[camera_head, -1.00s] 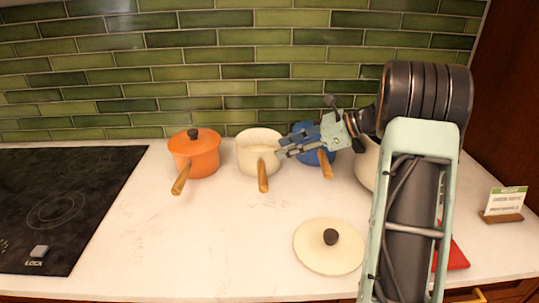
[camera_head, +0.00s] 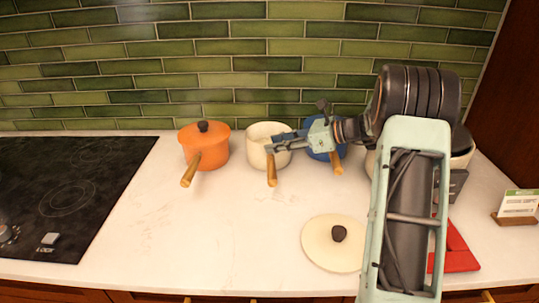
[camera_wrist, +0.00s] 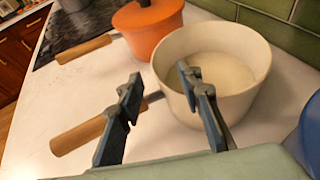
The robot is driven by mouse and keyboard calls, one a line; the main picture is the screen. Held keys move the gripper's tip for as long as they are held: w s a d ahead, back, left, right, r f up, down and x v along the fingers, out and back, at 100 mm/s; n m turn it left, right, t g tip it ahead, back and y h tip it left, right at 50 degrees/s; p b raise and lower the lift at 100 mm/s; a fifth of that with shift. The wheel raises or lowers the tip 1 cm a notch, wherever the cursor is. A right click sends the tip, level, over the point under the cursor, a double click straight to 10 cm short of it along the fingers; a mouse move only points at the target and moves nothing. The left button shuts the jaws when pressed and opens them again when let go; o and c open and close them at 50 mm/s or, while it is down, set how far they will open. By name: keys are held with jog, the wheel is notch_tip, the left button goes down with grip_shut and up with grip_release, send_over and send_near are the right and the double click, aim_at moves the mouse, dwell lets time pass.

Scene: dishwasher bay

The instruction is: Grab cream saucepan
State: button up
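The cream saucepan (camera_head: 256,157) stands uncovered on the counter between the orange and blue pans, its wooden handle (camera_head: 271,172) pointing toward the front. In the wrist view the saucepan (camera_wrist: 240,95) fills the right middle, its wooden handle (camera_wrist: 78,135) at lower left. My gripper (camera_head: 270,147) reaches in from the right at the saucepan's rim. In the wrist view my gripper (camera_wrist: 158,75) is open and empty. One finger appears outside the pan on the handle side; the other overlaps the near wall and opening. I cannot tell whether either finger touches it.
An orange lidded saucepan (camera_head: 208,151) stands close on the left. A blue saucepan (camera_head: 320,155) stands on the right, below my arm. A cream lid (camera_head: 322,254) lies on the front counter. A black cooktop (camera_head: 60,195) is at left; green tiles (camera_head: 215,85) rise behind. The left-middle counter is clear.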

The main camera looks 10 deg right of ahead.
jog(key=shift+w+a+f, duration=0.3)
jog(key=shift+w+a, duration=0.1)
jog(key=shift+a, duration=0.1)
jog(key=shift+c, duration=0.3)
grip_shut()
jog(key=shift+r, duration=0.15)
